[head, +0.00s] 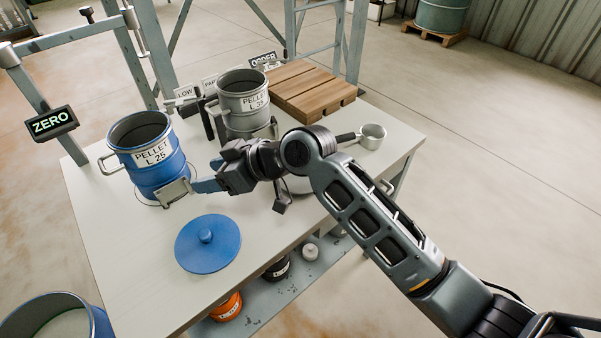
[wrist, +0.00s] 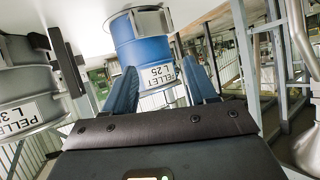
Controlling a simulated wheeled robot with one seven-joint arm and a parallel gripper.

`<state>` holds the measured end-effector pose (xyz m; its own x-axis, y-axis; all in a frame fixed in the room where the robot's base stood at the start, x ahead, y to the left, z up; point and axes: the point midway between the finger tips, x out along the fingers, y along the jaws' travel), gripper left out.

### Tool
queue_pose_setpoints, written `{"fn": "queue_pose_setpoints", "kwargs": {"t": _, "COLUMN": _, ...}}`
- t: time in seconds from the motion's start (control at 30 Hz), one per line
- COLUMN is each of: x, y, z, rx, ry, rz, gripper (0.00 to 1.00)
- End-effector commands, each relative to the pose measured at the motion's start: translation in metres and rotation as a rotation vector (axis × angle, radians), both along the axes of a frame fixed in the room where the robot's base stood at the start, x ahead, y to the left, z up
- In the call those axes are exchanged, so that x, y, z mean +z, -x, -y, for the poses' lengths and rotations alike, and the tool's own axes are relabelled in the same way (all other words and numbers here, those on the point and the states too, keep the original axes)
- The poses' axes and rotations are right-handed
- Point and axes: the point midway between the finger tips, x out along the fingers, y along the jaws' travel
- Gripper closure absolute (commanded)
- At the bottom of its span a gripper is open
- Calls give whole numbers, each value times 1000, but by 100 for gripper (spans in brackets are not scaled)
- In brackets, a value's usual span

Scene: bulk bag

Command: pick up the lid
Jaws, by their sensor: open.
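The lid (head: 208,250) is a flat blue disc with a round knob on top. It lies on the near left part of the table in the head view and is not seen in the wrist view. My gripper (head: 207,176) is open, above the table and beyond the lid, its blue fingers pointing left at the right side of the blue PELLET L 25 bucket (head: 148,176). In the wrist view the same bucket (wrist: 143,48) shows ahead between the fingers of my gripper (wrist: 160,84). I cannot tell if a finger touches it.
A grey PELLET L 35 bucket (head: 242,95) stands at the back, beside a wooden slatted block (head: 300,88). A metal scoop (head: 371,136) lies at the right. A ZERO sign (head: 52,123) stands at the left edge. The table (head: 120,268) is clear around the lid.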

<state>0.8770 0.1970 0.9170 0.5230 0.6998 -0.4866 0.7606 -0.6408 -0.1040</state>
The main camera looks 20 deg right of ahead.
Motion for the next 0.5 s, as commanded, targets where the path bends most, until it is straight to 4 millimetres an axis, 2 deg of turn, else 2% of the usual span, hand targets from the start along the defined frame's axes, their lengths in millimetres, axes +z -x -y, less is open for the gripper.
{"fn": "queue_pose_setpoints", "kwargs": {"t": 0.03, "x": 0, "y": -11, "z": 18, "rx": 34, "ry": 67, "rz": -7, "gripper": 43}}
{"fn": "queue_pose_setpoints", "kwargs": {"t": 0.17, "x": -7, "y": -26, "z": 64, "rx": 120, "ry": 229, "rz": -60, "gripper": 43}}
{"fn": "queue_pose_setpoints", "kwargs": {"t": 0.2, "x": -9, "y": -29, "z": 80, "rx": 144, "ry": 278, "rz": -80, "gripper": 43}}
{"fn": "queue_pose_setpoints", "kwargs": {"t": 0.4, "x": -12, "y": -36, "z": 166, "rx": 221, "ry": 491, "rz": -194, "gripper": 43}}
{"fn": "queue_pose_setpoints", "kwargs": {"t": 0.5, "x": -11, "y": -36, "z": 198, "rx": 240, "ry": 557, "rz": -241, "gripper": 43}}
